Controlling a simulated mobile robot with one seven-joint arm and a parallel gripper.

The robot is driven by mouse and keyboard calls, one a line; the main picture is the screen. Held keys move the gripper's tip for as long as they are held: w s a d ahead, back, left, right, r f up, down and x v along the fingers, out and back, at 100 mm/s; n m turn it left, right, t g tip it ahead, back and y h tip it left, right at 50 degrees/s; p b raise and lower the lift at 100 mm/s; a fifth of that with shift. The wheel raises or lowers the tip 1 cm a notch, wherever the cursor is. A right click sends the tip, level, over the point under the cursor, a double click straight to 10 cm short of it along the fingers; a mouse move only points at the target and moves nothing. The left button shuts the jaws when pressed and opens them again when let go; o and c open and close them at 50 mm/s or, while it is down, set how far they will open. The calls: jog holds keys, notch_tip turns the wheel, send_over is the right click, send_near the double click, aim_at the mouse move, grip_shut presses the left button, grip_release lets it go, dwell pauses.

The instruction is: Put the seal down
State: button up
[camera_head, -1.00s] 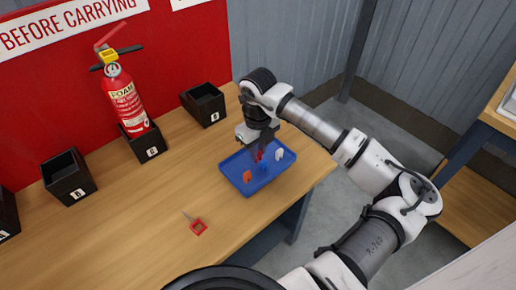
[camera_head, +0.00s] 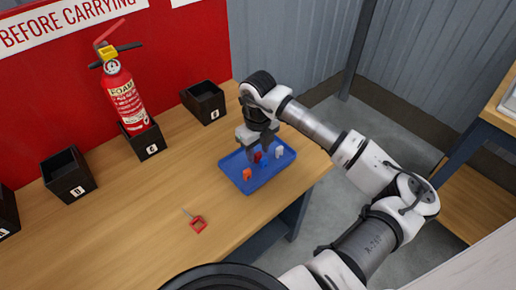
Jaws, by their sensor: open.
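My gripper (camera_head: 256,152) points down over the blue tray (camera_head: 262,181) near the right end of the bench, with its jaws open. A small red seal (camera_head: 258,156) shows at the fingertips, partly hidden by them. I cannot tell whether it touches the tray floor. An orange seal (camera_head: 246,174) is in the tray at front left, and a white one (camera_head: 279,152) is at right. Another red seal (camera_head: 198,224) with a thin tail lies on the bare bench in front of the tray.
A red foam extinguisher (camera_head: 126,98) with a yellow piece at its neck stands in a black holder (camera_head: 149,143). Black boxes (camera_head: 204,104) (camera_head: 68,174) stand along the back by the red board. The bench middle (camera_head: 150,195) is clear.

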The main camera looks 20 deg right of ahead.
aim_at(258, 154)
notch_tip(258, 154, up, 12)
jog(key=b, duration=0.2)
jog(key=shift+r+b, duration=0.2)
jog(key=shift+b, duration=0.15)
dwell(0.3)
